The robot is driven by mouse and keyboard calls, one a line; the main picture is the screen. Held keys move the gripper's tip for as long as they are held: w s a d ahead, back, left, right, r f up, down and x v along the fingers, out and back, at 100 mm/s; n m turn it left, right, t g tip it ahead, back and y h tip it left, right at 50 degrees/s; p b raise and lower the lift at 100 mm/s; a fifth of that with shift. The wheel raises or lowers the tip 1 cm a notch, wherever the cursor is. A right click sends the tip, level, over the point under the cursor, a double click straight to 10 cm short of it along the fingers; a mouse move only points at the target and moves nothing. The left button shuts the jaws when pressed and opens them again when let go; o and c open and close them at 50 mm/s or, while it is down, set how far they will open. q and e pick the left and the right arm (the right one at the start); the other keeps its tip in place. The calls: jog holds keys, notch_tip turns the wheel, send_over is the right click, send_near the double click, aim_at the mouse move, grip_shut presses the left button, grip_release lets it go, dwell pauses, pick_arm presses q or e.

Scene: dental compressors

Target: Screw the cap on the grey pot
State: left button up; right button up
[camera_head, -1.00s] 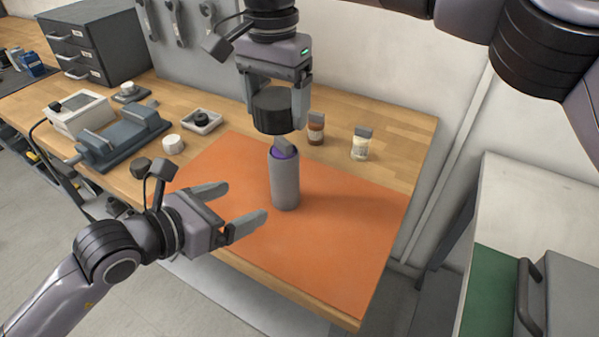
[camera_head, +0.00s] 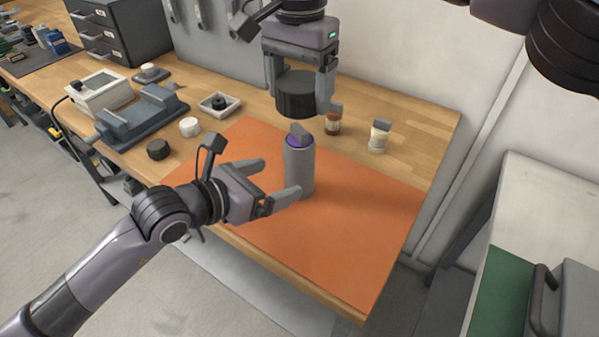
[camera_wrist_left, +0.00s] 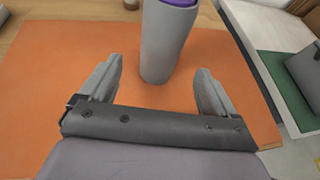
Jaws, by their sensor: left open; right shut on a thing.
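The grey pot (camera_head: 300,172) stands upright on the orange mat (camera_head: 350,220), with a purple rim and a small grey piece at its top. It also shows in the left wrist view (camera_wrist_left: 166,45), ahead of and between the fingers. My left gripper (camera_head: 274,180) is open, its fingers pointing at the pot's lower body; in the left wrist view its fingertips (camera_wrist_left: 160,78) lie either side of the pot's base, with nothing gripped. My right gripper (camera_head: 300,95) is shut on the black cap (camera_head: 296,94) and holds it above the pot, clear of its top.
Two small jars, one brown (camera_head: 333,122) and one pale (camera_head: 378,138), stand behind the pot to the right. A white cap (camera_head: 189,127), a dark cap (camera_head: 158,149), a white tray (camera_head: 219,104) and a grey device (camera_head: 143,117) are at left. The mat's right side is clear.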

aim_at(288, 175)
pick_arm(q)
jog(key=shift+x, duration=3.9)
jog(key=c, duration=1.5)
pick_arm(e)
jog(key=shift+f, duration=2.5)
